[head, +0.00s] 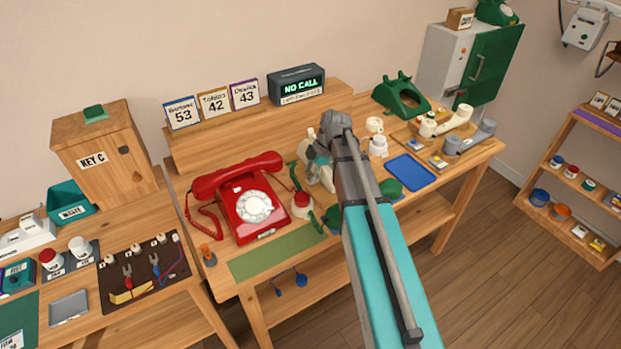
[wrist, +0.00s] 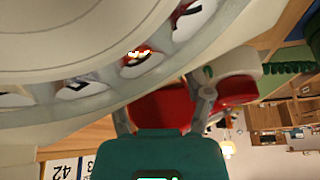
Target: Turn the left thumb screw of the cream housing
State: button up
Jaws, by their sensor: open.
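In the head view the cream housing (head: 326,176) stands on the middle table, mostly hidden behind my arm. In the wrist view a large cream dial with a numbered ring (wrist: 85,85) fills the top left, very close. A rounded cream part (wrist: 235,64) shows to its right. I cannot make out the left thumb screw in either view. My gripper (wrist: 162,98) is open, its two grey fingers apart below the dial. A blurred red shape lies behind the fingers. I cannot tell whether the fingers touch anything. In the head view my arm hides much of the gripper.
A red dial phone (head: 245,202) stands left of the housing, with a red-topped cream piece (head: 302,204) between them. A blue tray (head: 410,171) and green phone (head: 400,96) lie to the right. A bare green mat (head: 278,252) lies along the front edge.

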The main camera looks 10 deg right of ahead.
jog(key=shift+f, duration=0.1)
dwell(0.3)
grip_shut()
jog(key=shift+m, duration=0.4)
jog(key=m+t, duration=0.1)
jog(key=m, duration=0.2)
jog(key=shift+s+m+t, duration=0.1)
jog(key=shift+m+t, duration=0.2)
jog(key=m, duration=0.2)
jog(key=m+t+h, duration=0.1)
jog(key=m, duration=0.1)
jog(key=shift+a+t, duration=0.1)
jog(key=shift+t, duration=0.2)
jog(key=m, duration=0.2)
jog(key=m+t+h, duration=0.1)
jog(key=m, duration=0.1)
jog(key=shift+m+h, duration=0.3)
jog(key=shift+m, duration=0.1)
jog(key=shift+m+t+h, duration=0.3)
jog(key=shift+m+h, duration=0.3)
jog(key=shift+m, duration=1.2)
